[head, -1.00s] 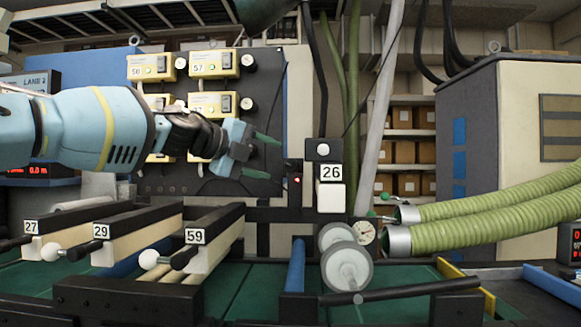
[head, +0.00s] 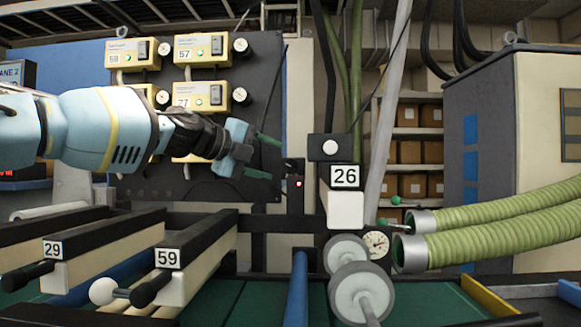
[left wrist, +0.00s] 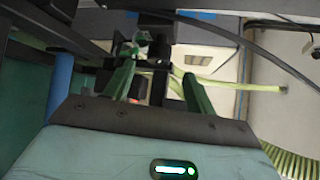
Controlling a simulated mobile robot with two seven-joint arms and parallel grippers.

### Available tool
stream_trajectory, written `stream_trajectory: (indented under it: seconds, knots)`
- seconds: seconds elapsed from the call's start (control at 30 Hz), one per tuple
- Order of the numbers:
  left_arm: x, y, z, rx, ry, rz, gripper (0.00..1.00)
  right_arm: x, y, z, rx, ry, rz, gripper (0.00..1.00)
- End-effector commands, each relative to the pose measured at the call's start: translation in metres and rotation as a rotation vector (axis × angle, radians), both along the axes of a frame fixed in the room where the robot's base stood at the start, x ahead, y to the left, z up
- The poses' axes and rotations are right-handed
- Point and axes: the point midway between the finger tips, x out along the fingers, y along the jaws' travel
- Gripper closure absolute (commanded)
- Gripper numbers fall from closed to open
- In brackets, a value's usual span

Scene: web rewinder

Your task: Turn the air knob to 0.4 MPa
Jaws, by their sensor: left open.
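A round pressure gauge (head: 376,243) with a white dial sits right of the post marked 26; its reading is too small to make out. Two grey round wheel-like parts, an upper one (head: 345,252) and a lower one (head: 361,292), stand left of and below it. I cannot tell which part is the air knob. My left gripper (head: 264,157) is open and empty, up and left of the gauge and apart from it. Its two green fingers also show in the left wrist view (left wrist: 158,85), with dark machine parts beyond them. My right gripper is not seen.
Two green ribbed hoses (head: 480,222) with metal ends lie right of the gauge. A white box marked 26 (head: 345,205) is above it. A board with yellow units (head: 201,47) stands behind my left arm. Bars marked 29 and 59 (head: 168,258) fill the lower left.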

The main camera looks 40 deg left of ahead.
Motion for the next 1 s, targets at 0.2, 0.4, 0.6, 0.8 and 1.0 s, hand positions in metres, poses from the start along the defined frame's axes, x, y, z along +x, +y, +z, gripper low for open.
stream_trajectory:
  seconds: [0.2, 0.4, 0.6, 0.8, 1.0]
  knots:
    - [0.028, -0.003, -0.008, 0.000, 0.004, 0.000, 0.44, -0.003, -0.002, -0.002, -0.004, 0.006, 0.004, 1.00]
    - [0.052, -0.006, -0.014, 0.001, 0.002, 0.001, 0.44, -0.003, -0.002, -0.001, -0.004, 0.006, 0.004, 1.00]
    - [0.066, -0.008, -0.017, -0.001, 0.001, 0.000, 0.44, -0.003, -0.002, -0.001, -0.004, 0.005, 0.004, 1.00]
    - [0.069, -0.009, -0.017, -0.001, 0.000, 0.000, 0.44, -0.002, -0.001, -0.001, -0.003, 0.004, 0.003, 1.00]
    - [0.069, -0.009, -0.017, -0.001, 0.000, 0.000, 0.48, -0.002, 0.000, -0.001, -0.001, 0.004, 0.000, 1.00]
